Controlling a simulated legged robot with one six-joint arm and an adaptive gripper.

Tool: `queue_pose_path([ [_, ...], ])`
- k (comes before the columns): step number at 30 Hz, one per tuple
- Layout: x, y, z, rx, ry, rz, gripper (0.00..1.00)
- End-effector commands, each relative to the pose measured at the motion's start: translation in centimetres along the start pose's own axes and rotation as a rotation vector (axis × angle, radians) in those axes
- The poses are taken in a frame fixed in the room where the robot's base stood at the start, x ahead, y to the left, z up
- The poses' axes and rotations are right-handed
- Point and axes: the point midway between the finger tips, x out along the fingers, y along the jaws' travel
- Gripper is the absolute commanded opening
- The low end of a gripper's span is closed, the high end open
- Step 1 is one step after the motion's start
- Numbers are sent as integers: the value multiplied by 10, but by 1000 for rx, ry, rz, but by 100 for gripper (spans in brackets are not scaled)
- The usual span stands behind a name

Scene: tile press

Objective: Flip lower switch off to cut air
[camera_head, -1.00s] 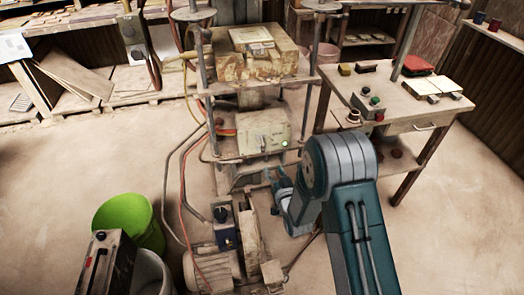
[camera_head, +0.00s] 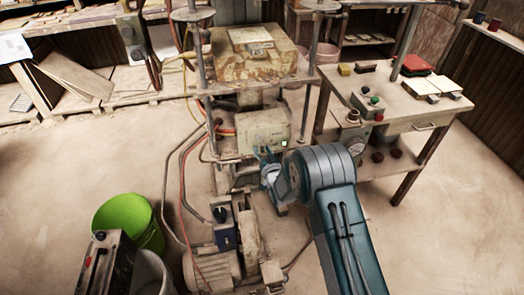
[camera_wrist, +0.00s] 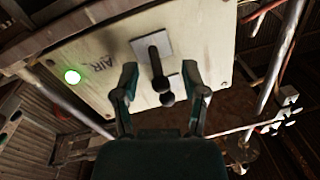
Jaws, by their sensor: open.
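The pale control box (camera_head: 262,130) sits on the press's middle shelf in the head view, its switches mostly hidden by my arm. In the wrist view the panel (camera_wrist: 105,62) looks tilted, with "AIR" lettering and a lit green lamp (camera_wrist: 71,76). One dark switch lever (camera_wrist: 156,62) stands out from a grey plate; a second dark lever end (camera_wrist: 167,99) shows just below it in the picture. My gripper (camera_wrist: 160,75) is open, with one finger on each side of the levers. I cannot tell whether a finger touches a lever. In the head view my gripper (camera_head: 267,158) is close to the box front.
The press frame's shelf and posts surround the box. Hoses run down the left side to a motor (camera_head: 215,270) on the floor. A side table (camera_head: 405,105) with a small control box (camera_head: 368,104) stands to the right. A green bucket (camera_head: 125,222) stands at lower left.

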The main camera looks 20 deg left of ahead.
Motion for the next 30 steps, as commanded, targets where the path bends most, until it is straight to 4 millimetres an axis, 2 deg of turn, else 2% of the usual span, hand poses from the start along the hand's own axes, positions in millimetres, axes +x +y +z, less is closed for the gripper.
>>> queue_pose_path([
  [5, 0, 0, 0, 0, -1, 0, 56],
  [6, 0, 0, 0, 0, -1, 0, 52],
  [8, 0, 0, 1, 0, -1, 0, 25],
  [9, 0, 0, 1, 0, -1, 0, 7],
  [10, 0, 0, 1, 0, -1, 0, 0],
  [22, 0, 0, 3, -3, 23, -7, 0],
  [30, -2, 1, 10, -15, 157, -42, 0],
])
